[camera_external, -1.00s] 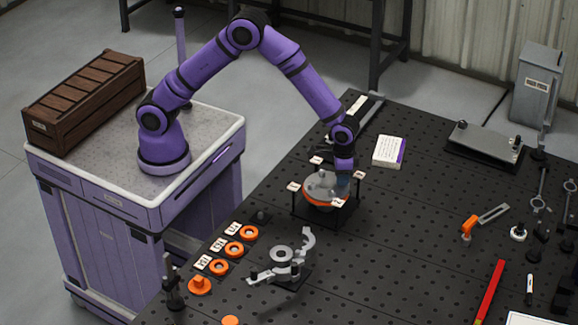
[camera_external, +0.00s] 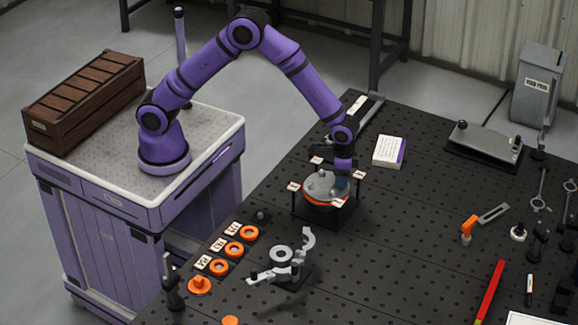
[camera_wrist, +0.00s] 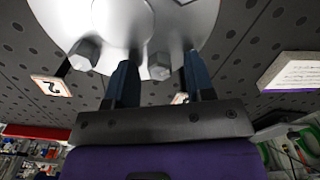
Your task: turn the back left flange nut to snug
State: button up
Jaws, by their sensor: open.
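The round flange (camera_external: 322,186), grey on top with an orange-red rim, sits in a black stand with numbered tags on the bench. In the wrist view its pale disc (camera_wrist: 125,22) fills the top, with one hex nut (camera_wrist: 83,54) at left and another hex nut (camera_wrist: 160,67) nearer the middle. My gripper (camera_external: 342,183) is at the flange's right side. In the wrist view my gripper (camera_wrist: 160,60) is open, its two blue-grey fingers on either side of the middle nut. I cannot tell whether they touch it, or which nut is the back left one.
A grey clamp-like fixture (camera_external: 283,257) and several orange rings (camera_external: 234,249) with tags lie in front of the flange. A white and purple box (camera_external: 389,151) stands behind right.

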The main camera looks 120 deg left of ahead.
notch_tip(320, 180, up, 11)
dwell(0.5)
jog(key=shift+f, duration=0.15)
jog(key=f+n, duration=0.3)
jog(key=n, duration=0.1)
jog(key=f+n, duration=0.7)
jog(key=n, duration=0.1)
jog(key=shift+a+f, duration=0.3)
jog(key=shift+f, duration=0.1)
grip_shut()
